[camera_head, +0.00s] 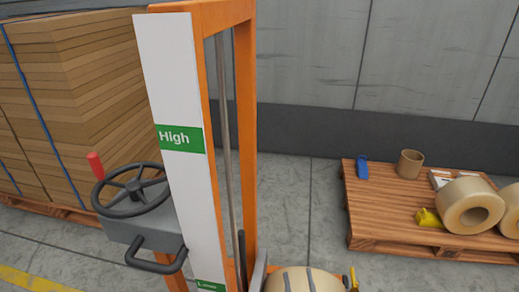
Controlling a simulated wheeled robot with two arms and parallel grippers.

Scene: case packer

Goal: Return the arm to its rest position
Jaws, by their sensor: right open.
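My right gripper (299,280) shows only at the bottom edge, as two thin grey fingers apart from each other, in front of a beige tape roll (326,284). It is open, with nothing visible between the fingers. The rest of it is cut off by the frame, and I cannot tell whether it touches the roll. The orange machine frame (246,100) stands just left of it. My left gripper is not in view.
A white panel (172,75) marked "High" is on the frame, with a handwheel (133,190) at its left. Stacked cardboard (85,90) stands behind. A wooden pallet (375,215) at right holds tape rolls (466,204) and a cardboard core (410,164). Floor between is clear.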

